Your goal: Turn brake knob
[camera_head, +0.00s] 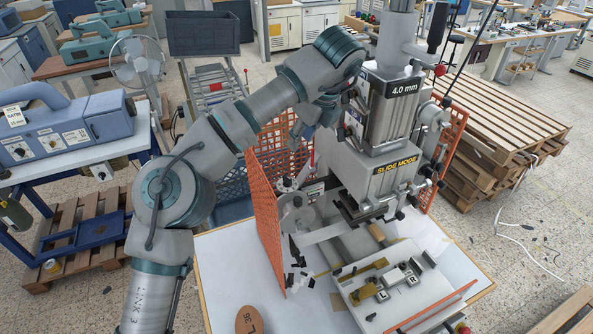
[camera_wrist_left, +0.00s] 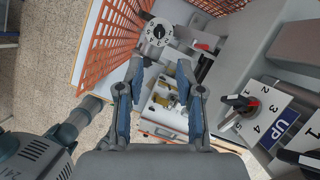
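The foil stamping machine (camera_head: 385,165) stands on the table with a "SLIDE MODE" label and a "4.0 mm" panel. My left gripper (camera_head: 307,138) is beside its left side, above the orange mesh guard. In the left wrist view the gripper (camera_wrist_left: 160,72) is open, with nothing between its fingers. A round white numbered dial (camera_wrist_left: 158,32) lies beyond the fingertips, apart from them. A black knob with a red mark (camera_wrist_left: 240,103) sits on a numbered panel to the right of the fingers. I cannot tell which is the brake knob. My right gripper is not in view.
Orange mesh guards (camera_head: 268,215) flank the machine. A brown oval piece (camera_head: 249,320) lies on the white tabletop (camera_head: 225,265). The machine's bed (camera_head: 355,292) holds small blocks. A blue machine (camera_head: 65,130) stands at left and pallets (camera_head: 500,120) at right.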

